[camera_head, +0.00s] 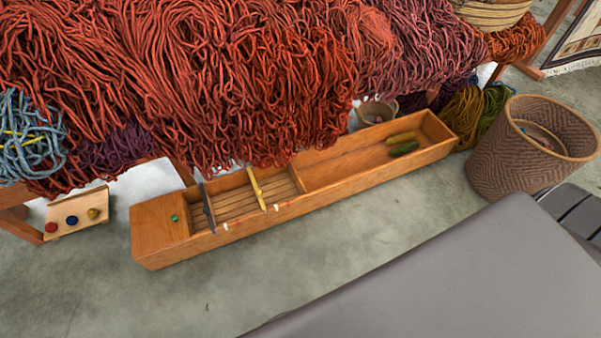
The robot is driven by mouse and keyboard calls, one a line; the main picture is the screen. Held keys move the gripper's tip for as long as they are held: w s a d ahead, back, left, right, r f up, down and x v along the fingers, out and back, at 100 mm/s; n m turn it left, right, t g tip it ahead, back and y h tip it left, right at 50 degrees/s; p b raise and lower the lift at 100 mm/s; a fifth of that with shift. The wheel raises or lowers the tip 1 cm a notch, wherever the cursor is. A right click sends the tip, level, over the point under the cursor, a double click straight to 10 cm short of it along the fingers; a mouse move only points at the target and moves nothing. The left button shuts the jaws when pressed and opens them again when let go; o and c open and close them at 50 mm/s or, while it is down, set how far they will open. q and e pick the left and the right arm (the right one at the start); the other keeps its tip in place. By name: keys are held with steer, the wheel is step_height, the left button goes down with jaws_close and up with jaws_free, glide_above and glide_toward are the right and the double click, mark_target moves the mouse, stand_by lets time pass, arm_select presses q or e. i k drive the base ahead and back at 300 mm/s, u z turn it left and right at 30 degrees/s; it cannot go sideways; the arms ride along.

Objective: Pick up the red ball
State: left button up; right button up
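A small red ball (51,227) sits at the left end of a small pale wooden board (80,227) on the floor at the far left. A blue ball (72,220) and a yellowish ball (93,214) sit beside it in a row on the same board. The red ball is fully visible and nothing touches it from above. Neither of my grippers shows in the head view.
Red wool skeins (250,60) hang over a wooden rack above the board. A long wooden box (165,250) lies right of the board. A woven basket (490,160) stands at right. The grey floor (70,295) before the board is clear.

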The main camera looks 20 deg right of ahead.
mark_target(50, 227)
steer(key=u, duration=2.15)
steer(key=i, duration=2.85)
steer(key=z, duration=2.2)
